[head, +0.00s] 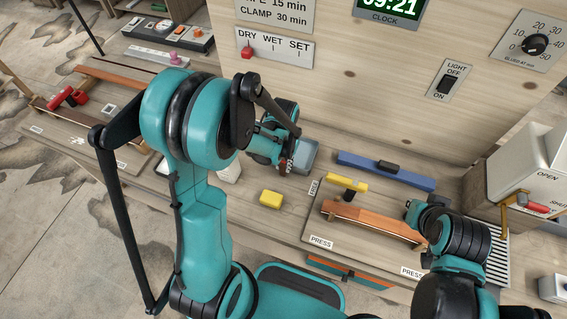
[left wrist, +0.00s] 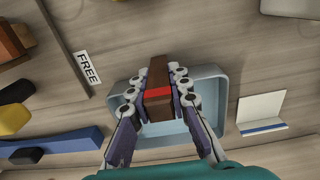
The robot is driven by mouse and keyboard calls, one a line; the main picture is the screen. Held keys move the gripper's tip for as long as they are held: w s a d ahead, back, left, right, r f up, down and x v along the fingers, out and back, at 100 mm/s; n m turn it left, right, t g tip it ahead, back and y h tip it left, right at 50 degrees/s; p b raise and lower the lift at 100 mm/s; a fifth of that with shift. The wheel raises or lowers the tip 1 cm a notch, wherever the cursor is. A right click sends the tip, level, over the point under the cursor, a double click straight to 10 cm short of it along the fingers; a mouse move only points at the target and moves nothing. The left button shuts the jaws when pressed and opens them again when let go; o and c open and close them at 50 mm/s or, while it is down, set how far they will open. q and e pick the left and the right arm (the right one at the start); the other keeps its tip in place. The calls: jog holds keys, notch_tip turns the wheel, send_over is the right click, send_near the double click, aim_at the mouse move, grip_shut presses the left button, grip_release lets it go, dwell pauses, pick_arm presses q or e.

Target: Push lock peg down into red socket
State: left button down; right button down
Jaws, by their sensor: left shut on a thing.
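A brown wooden peg-like block with a red band (left wrist: 157,94) is between the fingers of my left gripper (left wrist: 160,82) in the left wrist view. The gripper is shut on it, above a blue-grey tray (left wrist: 218,100). In the head view my left gripper (head: 287,160) is beside this tray (head: 308,152), and the held piece is mostly hidden. I cannot make out a red socket for certain. My right arm ends near the orange-brown curved strip (head: 372,218) on the press board; its fingers are too unclear to tell their state.
A yellow clamp handle (head: 347,183) and a blue bar (head: 385,170) are near the strip. A yellow block (head: 271,199) lies on the bench. Red clamps (head: 67,97) sit on the left board. A wooden panel rises behind. A white box (head: 520,165) stands right.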

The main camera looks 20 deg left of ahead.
pick_arm(q)
jog(key=c, duration=1.4)
grip_release()
jog(key=shift+f, duration=0.1)
